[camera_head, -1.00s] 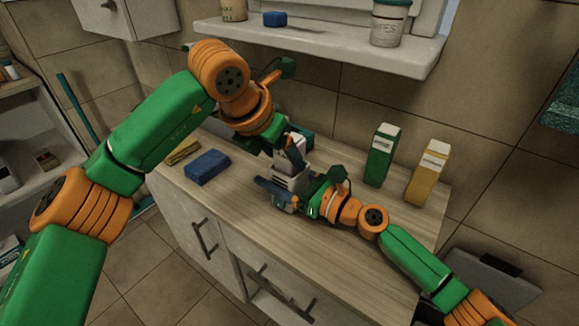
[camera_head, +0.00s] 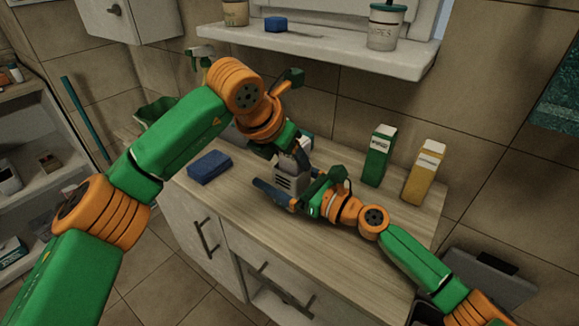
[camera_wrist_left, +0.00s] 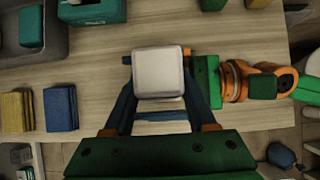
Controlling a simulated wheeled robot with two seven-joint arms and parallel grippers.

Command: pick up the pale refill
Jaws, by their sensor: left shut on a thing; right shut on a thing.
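The pale refill (camera_head: 286,182) is a whitish block with dark slots on one side, held over the wooden counter (camera_head: 335,250). In the left wrist view the refill (camera_wrist_left: 158,75) is between the blue fingers of my left gripper (camera_wrist_left: 158,88). My left gripper (camera_head: 292,158) is shut on it from above. My right gripper (camera_head: 287,195) comes in from the right and is shut on the same block lower down. Its green body also shows in the left wrist view, right of the block. The fingers hide parts of the refill's sides.
A blue sponge (camera_head: 209,166) lies left on the counter, beside a yellow sponge (camera_wrist_left: 16,111). A green carton (camera_head: 380,155) and a yellow carton (camera_head: 425,172) stand at the right. A shelf (camera_head: 310,45) overhangs the back. The counter's front stretch is clear.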

